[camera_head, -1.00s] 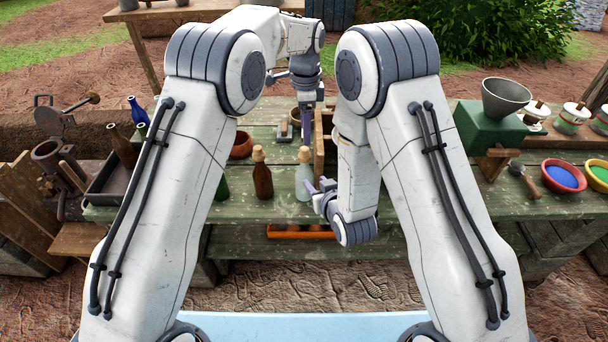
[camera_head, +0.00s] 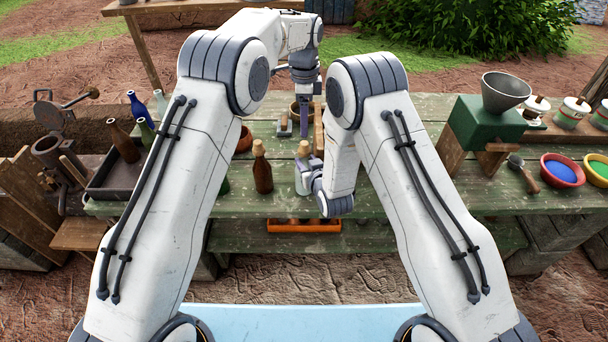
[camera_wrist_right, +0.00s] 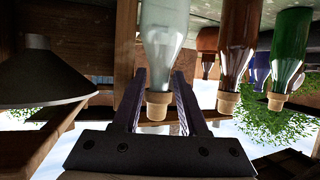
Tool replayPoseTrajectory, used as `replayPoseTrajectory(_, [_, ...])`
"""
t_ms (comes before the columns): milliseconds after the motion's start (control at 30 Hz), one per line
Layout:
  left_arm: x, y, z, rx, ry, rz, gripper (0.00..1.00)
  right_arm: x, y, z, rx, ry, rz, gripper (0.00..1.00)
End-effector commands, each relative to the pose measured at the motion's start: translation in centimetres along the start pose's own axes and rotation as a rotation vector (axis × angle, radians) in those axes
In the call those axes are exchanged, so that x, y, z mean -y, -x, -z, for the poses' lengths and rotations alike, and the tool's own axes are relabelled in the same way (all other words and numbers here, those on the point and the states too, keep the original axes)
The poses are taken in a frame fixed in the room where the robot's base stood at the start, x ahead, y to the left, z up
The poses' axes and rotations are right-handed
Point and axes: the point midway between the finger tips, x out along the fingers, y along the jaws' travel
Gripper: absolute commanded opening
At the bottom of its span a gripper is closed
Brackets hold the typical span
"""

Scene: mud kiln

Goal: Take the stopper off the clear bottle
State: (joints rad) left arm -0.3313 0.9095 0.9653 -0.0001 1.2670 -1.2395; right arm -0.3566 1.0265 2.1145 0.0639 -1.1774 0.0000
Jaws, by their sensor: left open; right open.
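The clear bottle (camera_head: 301,184) stands upright on the green worktable, with a cork stopper (camera_head: 304,148) in its mouth. In the right wrist view, which is upside down, the bottle (camera_wrist_right: 166,28) and its stopper (camera_wrist_right: 157,104) appear between my fingers. My right gripper (camera_wrist_right: 160,78) is open, one finger on each side of the bottle's neck and shoulder; contact cannot be told.
A corked brown bottle (camera_head: 262,178) stands just left of the clear one. A green bottle (camera_head: 224,187) is partly hidden by my left arm. A black tray (camera_head: 112,180) holds more bottles at the left. A green machine with a funnel (camera_head: 505,92) and bowls stand right.

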Motion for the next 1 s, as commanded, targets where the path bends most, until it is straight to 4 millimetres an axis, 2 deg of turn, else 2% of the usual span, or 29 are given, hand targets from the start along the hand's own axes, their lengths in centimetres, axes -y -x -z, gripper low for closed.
replayPoseTrajectory(267, [0.0, 0.01, 0.02, 0.0, 0.0, 0.0, 0.68, -0.03, -0.24, 0.0, 0.0, 0.0, 0.0, 0.42])
replayPoseTrajectory(300, [0.0, 0.01, 0.02, 0.0, 0.0, 0.0, 0.68, -0.03, -0.23, 0.0, 0.0, 0.0, 0.0, 0.39])
replayPoseTrajectory(367, [0.0, 0.01, 0.03, 0.0, 0.0, 0.0, 0.68, -0.03, -0.23, 0.0, 0.0, 0.0, -0.001, 0.16])
replayPoseTrajectory(400, [0.0, 0.01, 0.03, 0.0, 0.0, 0.0, 0.68, -0.03, -0.22, 0.0, 0.0, 0.0, 0.0, 0.0])
replayPoseTrajectory(1000, [0.0, 0.01, 0.03, 0.0, 0.0, 0.0, 0.68, -0.04, -0.2, 0.01, 0.0, 0.0, -0.001, 0.0])
